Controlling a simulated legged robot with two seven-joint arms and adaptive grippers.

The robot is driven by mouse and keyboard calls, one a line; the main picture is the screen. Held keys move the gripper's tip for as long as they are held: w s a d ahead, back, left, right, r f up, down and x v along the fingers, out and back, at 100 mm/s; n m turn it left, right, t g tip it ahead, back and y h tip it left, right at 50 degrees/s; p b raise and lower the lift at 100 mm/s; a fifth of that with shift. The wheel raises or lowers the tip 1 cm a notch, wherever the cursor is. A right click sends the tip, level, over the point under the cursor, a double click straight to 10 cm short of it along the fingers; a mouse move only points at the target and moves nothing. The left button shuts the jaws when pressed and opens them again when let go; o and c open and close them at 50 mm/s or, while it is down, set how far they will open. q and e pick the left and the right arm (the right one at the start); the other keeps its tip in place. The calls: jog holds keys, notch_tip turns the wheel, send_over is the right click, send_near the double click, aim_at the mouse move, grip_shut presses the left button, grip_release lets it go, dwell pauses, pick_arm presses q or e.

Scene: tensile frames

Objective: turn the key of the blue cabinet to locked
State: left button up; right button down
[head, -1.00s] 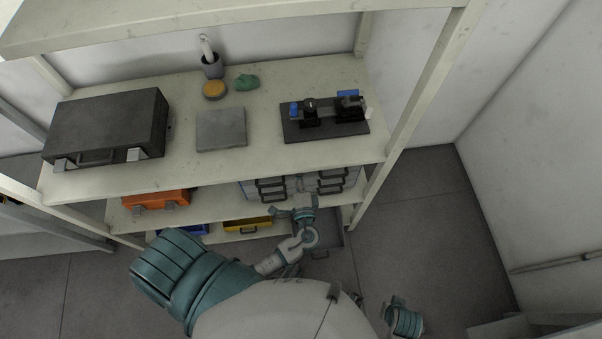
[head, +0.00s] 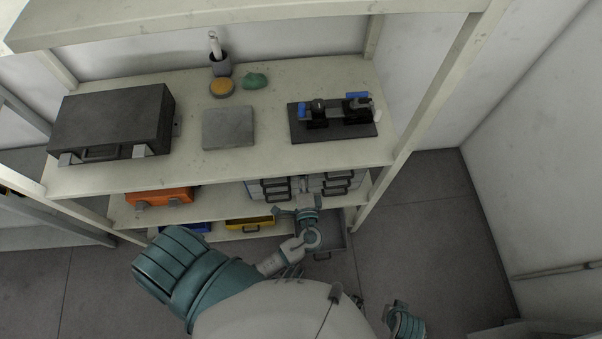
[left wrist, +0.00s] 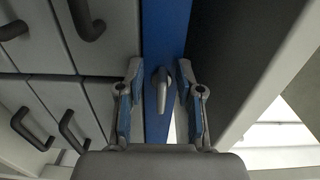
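In the left wrist view a small grey key (left wrist: 162,89) sticks out of a vertical blue strip (left wrist: 166,25), the only blue part of the cabinet seen there. The key's grip looks roughly upright in the picture. My left gripper (left wrist: 160,78) is open, with one finger on each side of the key and a visible gap to both. In the head view my left gripper (head: 297,212) is in front of the grey drawer cabinet (head: 312,186) under the top shelf. The key and blue strip cannot be made out there. My right gripper is not in view; only part of my right arm shows.
Grey drawers with dark handles (left wrist: 78,132) stand left of the blue strip; a dark panel (left wrist: 228,45) is at its right. A grey drawer (head: 332,240) sits low beside my left wrist. The top shelf (head: 270,130) overhangs the cabinet. A shelf post (head: 425,105) stands at right.

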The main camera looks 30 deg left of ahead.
pick_arm(q)
jog(key=shift+d, duration=0.25)
jog(key=v, duration=1.2)
jog(key=shift+w, duration=0.1)
